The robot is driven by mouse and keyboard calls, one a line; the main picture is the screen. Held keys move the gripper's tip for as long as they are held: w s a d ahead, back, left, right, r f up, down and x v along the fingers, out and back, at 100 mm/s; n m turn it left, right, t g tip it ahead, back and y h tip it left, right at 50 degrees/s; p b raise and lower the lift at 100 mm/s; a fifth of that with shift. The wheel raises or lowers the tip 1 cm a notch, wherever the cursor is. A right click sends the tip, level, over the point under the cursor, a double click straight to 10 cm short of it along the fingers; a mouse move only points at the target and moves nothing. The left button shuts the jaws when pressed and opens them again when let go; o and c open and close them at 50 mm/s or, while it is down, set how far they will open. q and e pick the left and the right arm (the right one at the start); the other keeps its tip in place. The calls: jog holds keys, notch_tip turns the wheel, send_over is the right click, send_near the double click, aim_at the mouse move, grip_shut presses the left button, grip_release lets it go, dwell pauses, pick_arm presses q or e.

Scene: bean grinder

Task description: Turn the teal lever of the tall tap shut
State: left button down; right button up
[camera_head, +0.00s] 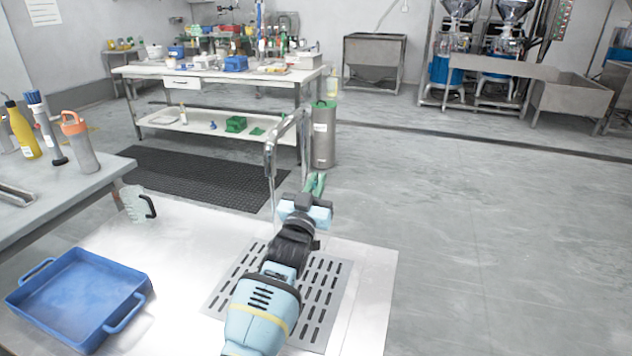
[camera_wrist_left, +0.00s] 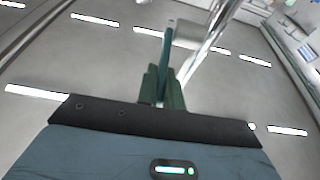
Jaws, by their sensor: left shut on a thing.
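The tall chrome tap (camera_head: 304,135) stands at the far side of the slotted drain plate, its spout bending over to the left. A thin pale streak, which looks like running water, hangs below the spout. My left gripper (camera_head: 316,183) reaches up to the tap's post from the near side, its green fingers close together. In the left wrist view the gripper (camera_wrist_left: 163,90) is shut on the teal lever (camera_wrist_left: 168,45), which sticks out beyond the fingertips beside the chrome post (camera_wrist_left: 205,45). In the head view the lever is mostly hidden by the gripper. My right gripper is out of view.
The slotted drain plate (camera_head: 335,290) lies under my left arm on the white table (camera_head: 375,270). A blue tray (camera_head: 75,295) and a clear jug (camera_head: 134,205) with a black handle stand to the left. A steel cylinder (camera_head: 323,140) shows behind the tap. Open floor lies right.

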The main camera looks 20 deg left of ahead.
pick_arm(q)
jog(key=r+g+p, duration=0.1)
jog(key=p, duration=0.1)
jog(key=w+r+g+p, duration=0.1)
jog(key=g+p, duration=0.1)
jog(key=p, duration=0.1)
jog(key=r+g+p, duration=0.1)
jog(key=p, duration=0.2)
jog(key=shift+w+r+g, duration=0.2)
jog(key=shift+w+g, duration=0.1)
jog(key=shift+w, duration=0.05)
jog(key=shift+w+g+p, duration=0.3)
jog(key=shift+g+p, duration=0.15)
jog(key=shift+g, duration=0.25)
jog(key=shift+w+f+g, duration=0.1)
jog(key=shift+f+g, duration=0.1)
jog(key=shift+g, duration=0.1)
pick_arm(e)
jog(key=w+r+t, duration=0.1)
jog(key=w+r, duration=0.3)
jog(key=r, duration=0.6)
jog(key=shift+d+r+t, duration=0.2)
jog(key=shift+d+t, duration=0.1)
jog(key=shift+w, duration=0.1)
